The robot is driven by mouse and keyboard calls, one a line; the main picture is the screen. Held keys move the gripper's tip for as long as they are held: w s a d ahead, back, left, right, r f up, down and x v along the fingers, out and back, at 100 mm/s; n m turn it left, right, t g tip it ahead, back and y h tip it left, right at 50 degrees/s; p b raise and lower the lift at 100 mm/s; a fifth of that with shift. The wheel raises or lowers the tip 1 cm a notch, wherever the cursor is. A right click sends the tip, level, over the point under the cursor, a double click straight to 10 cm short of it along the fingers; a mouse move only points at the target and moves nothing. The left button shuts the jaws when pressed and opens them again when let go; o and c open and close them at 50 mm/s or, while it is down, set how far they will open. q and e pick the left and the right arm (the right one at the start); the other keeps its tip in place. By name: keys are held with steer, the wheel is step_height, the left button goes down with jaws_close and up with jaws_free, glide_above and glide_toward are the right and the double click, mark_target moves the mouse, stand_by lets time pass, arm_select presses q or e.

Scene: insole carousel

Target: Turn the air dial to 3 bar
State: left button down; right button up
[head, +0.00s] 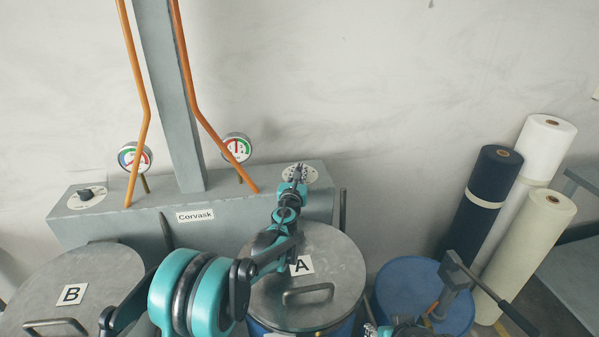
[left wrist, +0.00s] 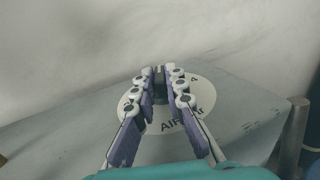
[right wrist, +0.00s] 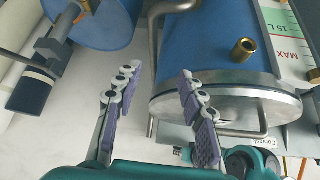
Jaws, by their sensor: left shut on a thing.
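The air dial's round pale plate (head: 311,175) is on the right end of the grey Corvask box. My left gripper (head: 297,172) is over it, its fingers shut on the dial's knob. In the left wrist view, the same gripper (left wrist: 160,90) has its fingers on both sides of the dark knob (left wrist: 158,90). The plate (left wrist: 190,123) shows part of the word AIR around them. The fingers hide most of the scale, so I cannot read the setting. My right gripper (right wrist: 148,85) is open and empty in the right wrist view.
A second dial (head: 86,194) is at the left end of the box (head: 135,222). Gauges (head: 237,147) (head: 134,157) and orange pipes stand behind. Lidded vessels A (head: 335,258) and B (head: 105,272) are in front. A blue drum (head: 400,285) and fabric rolls (head: 535,225) stand right.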

arm_select(q)
steer(key=c, duration=1.6)
jaws_free()
steer(key=shift+o, duration=0.2)
steer(key=s+a, duration=0.1)
steer(key=s, duration=1)
steer(key=shift+s+a, duration=0.4)
